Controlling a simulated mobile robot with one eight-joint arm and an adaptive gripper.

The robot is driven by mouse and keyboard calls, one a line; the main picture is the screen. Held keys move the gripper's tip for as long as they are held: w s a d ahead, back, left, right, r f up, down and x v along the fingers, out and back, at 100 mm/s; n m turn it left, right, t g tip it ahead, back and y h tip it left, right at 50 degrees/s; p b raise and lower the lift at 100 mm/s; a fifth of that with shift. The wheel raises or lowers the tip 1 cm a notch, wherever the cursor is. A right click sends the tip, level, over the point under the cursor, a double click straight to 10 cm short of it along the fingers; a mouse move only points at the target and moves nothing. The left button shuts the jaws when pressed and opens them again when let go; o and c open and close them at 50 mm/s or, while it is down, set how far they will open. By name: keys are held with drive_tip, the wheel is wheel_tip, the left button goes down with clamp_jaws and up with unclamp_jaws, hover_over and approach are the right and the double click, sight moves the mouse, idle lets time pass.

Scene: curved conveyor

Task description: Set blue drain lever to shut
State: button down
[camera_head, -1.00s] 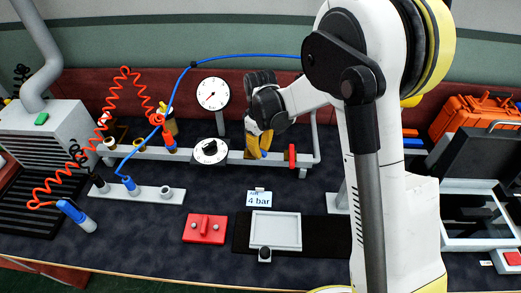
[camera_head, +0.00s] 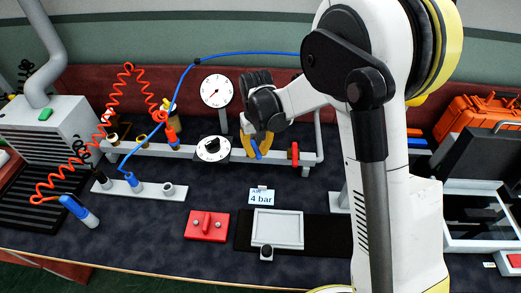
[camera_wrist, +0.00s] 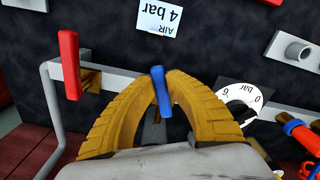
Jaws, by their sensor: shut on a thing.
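The blue drain lever (camera_wrist: 161,91) sits between the tips of my yellow gripper fingers (camera_wrist: 158,78) in the wrist view. It stands out from the grey pipe, roughly crosswise to it. In the head view the lever (camera_head: 257,150) shows as a small blue piece at the tips of my gripper (camera_head: 256,148). My fingers are closed in on the lever from both sides. The lever's base is partly hidden behind the fingers.
A red lever (camera_head: 294,154) stands just right of my gripper on the same pipe. A black dial (camera_head: 212,149) and a pressure gauge (camera_head: 215,91) stand to the left. A label reading 4 bar (camera_head: 261,196) and a grey tray (camera_head: 278,229) lie in front.

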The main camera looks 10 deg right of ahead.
drive_tip(key=a+m, duration=0.1)
drive_tip(key=m, duration=0.1)
drive_tip(key=a+m, duration=0.1)
drive_tip(key=m, duration=0.1)
drive_tip(key=shift+m, duration=0.3)
idle(0.3)
drive_tip(key=c, duration=1.4)
unclamp_jaws()
drive_tip(key=shift+r, duration=0.1)
wheel_tip(320, 180, up, 12)
drive_tip(key=shift+f, duration=0.1)
